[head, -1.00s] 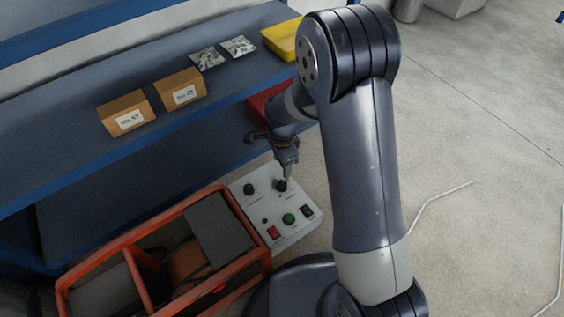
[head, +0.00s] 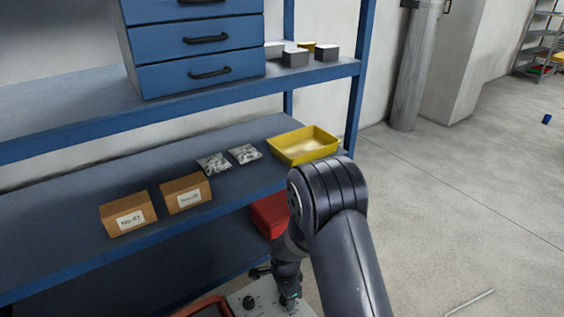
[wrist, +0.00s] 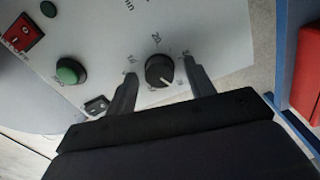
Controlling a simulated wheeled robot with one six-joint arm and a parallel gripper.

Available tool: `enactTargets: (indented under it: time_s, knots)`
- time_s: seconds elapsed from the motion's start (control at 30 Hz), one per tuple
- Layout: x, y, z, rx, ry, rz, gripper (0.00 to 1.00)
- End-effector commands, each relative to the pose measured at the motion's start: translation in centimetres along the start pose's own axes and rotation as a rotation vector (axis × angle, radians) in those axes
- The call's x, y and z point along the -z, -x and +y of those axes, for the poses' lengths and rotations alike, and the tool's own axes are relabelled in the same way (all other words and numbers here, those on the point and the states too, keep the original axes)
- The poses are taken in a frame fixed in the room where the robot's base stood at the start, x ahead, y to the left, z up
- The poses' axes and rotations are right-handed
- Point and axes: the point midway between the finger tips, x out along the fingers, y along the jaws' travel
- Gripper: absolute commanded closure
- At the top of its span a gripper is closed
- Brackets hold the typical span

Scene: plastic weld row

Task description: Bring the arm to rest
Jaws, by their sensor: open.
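My gripper (wrist: 158,85) is open in the wrist view. Its two fingers stand on either side of a black knob (wrist: 160,70) on a pale control panel (wrist: 100,25); I cannot tell whether they touch it. In the head view my arm reaches down at the lower middle, and the gripper (head: 290,303) is over the panel (head: 243,292) near the bottom edge, its fingertips hard to make out.
The panel also carries a green button (wrist: 70,71) and a red switch (wrist: 22,34). A blue shelf (head: 60,206) holds two cardboard boxes (head: 128,214), two bags and a yellow tray (head: 304,146). A red bin (head: 270,214) stands below. Grey floor at right is mostly clear.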

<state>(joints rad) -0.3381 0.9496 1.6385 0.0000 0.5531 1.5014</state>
Motion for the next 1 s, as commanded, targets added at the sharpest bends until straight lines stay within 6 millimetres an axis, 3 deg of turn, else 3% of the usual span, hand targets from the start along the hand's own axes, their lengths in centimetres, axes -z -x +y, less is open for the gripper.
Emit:
enactTargets:
  time_s: [0.3, 0.47, 1.0]
  knots:
    - [0.0, 0.1, 0.0, 0.0, 0.003, 0.0, 0.49]
    - [0.0, 1.2, 0.0, 0.002, -0.01, 0.0, 0.49]
    - [0.0, 11.6, -0.1, 0.004, -0.01, 0.0, 0.49]
